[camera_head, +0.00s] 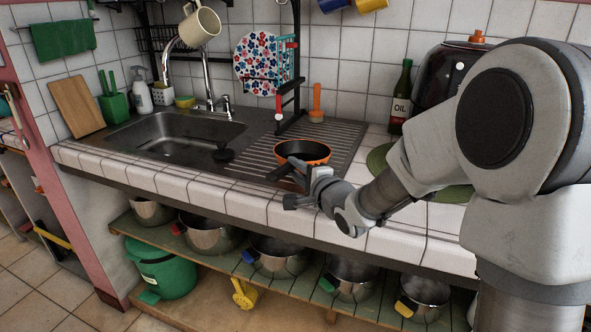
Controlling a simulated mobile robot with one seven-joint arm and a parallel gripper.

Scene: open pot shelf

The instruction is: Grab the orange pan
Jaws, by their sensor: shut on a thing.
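The orange pan (304,150) has an orange rim and a dark inside. It is at the ribbed metal drainboard beside the sink; whether it rests there or is slightly raised is hard to tell. Its dark handle (280,172) points towards the counter's front edge. My gripper (300,184) reaches in from the right and is shut on the pan's handle. The gripper's wrist hides part of the handle and the counter just behind it.
The metal sink (175,135) is left of the pan. A black rack stand (291,100) rises behind it. An oil bottle (401,98) stands at the back right, near a green round mat (380,158). Several metal pots (278,258) sit on the shelf below.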

